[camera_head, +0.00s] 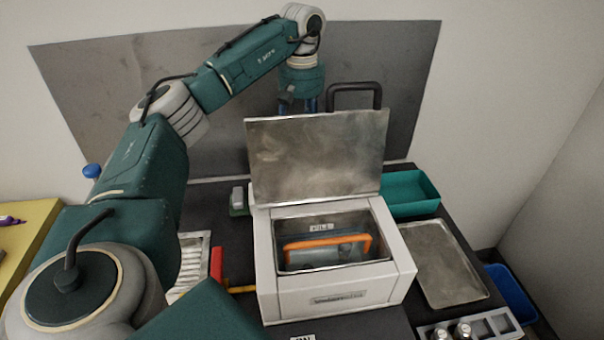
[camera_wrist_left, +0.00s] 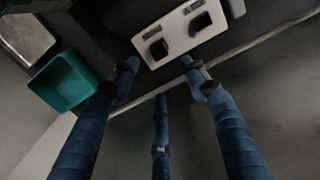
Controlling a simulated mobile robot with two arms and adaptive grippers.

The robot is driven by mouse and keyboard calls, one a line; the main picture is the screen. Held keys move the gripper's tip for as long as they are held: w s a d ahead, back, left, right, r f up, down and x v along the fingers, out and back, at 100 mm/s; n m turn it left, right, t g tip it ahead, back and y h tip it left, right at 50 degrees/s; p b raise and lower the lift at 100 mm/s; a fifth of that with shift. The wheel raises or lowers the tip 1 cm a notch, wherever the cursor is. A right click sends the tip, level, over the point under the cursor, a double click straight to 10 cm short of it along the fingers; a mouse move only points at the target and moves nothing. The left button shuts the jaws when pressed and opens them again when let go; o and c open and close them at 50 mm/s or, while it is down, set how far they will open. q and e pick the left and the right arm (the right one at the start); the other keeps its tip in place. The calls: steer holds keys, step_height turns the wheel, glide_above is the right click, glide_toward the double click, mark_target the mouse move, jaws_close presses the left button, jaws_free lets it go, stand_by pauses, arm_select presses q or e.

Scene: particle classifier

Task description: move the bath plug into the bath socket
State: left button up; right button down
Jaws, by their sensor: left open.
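A white socket panel (camera_wrist_left: 181,33) shows in the left wrist view, with two dark square fittings (camera_wrist_left: 159,49) and (camera_wrist_left: 201,23) on it. I cannot tell which is a plug and which is a socket. The bath (camera_head: 335,275) is a white box with its metal lid (camera_head: 318,155) raised, in the middle of the head view. My left gripper (camera_wrist_left: 160,76) is open with nothing between its blue fingers, its tips just short of the panel's edge. In the head view the gripper (camera_head: 298,104) is behind the raised lid, which hides its fingertips and the panel.
An orange-handled rack (camera_head: 327,242) sits inside the bath. A teal bin (camera_head: 409,193) and a metal tray (camera_head: 446,262) lie to its right, and a grey rack with bottles (camera_head: 473,327) at front right. The raised lid and black handle (camera_head: 355,96) stand close to my left gripper.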

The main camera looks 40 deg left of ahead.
arm_select(q)
steer(key=shift+f, duration=0.7)
step_height(320, 180, down, 5)
steer(key=shift+f, duration=0.1)
step_height(320, 180, down, 4)
steer(key=shift+s+d+p, duration=0.1)
steer(key=shift+p, duration=0.65)
steer(key=shift+f, duration=0.65)
steer(key=shift+r, duration=0.1)
jaws_close()
arm_select(e)
steer(key=shift+w+a+r, duration=0.15)
steer(key=shift+r, duration=0.1)
